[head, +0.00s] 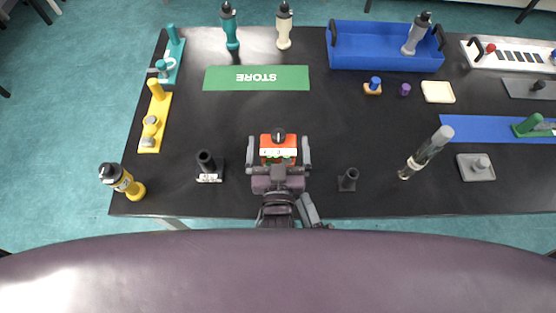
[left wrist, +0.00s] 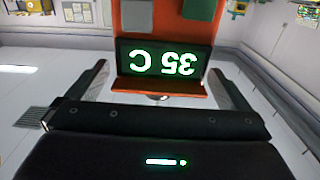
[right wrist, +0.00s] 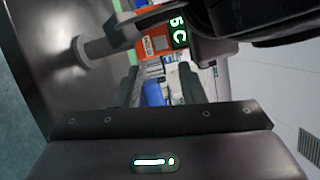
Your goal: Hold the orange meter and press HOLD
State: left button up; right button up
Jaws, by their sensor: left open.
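My left gripper (head: 279,150) is open, with one finger on each side of the meter; gaps show beside the screen. Whether the meter rests on the table I cannot tell. A grey button and a green button (left wrist: 198,11) show beyond the screen, labels unreadable. My right gripper (right wrist: 158,80) is open and empty, facing the meter, which is partly hidden behind dark arm parts.
A black holder (head: 207,165) stands left of the meter and another (head: 347,179) stands right. The table between the meter and green STORE mat (head: 218,78) is clear.

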pick_arm(q)
jog(key=shift+w, duration=1)
jog(key=c, duration=1.1)
pick_arm(e)
jog(key=shift+c, duration=0.3)
pick_arm(q)
jog(key=shift+c, duration=0.2)
pick_arm(e)
grip_shut()
dwell(1.8)
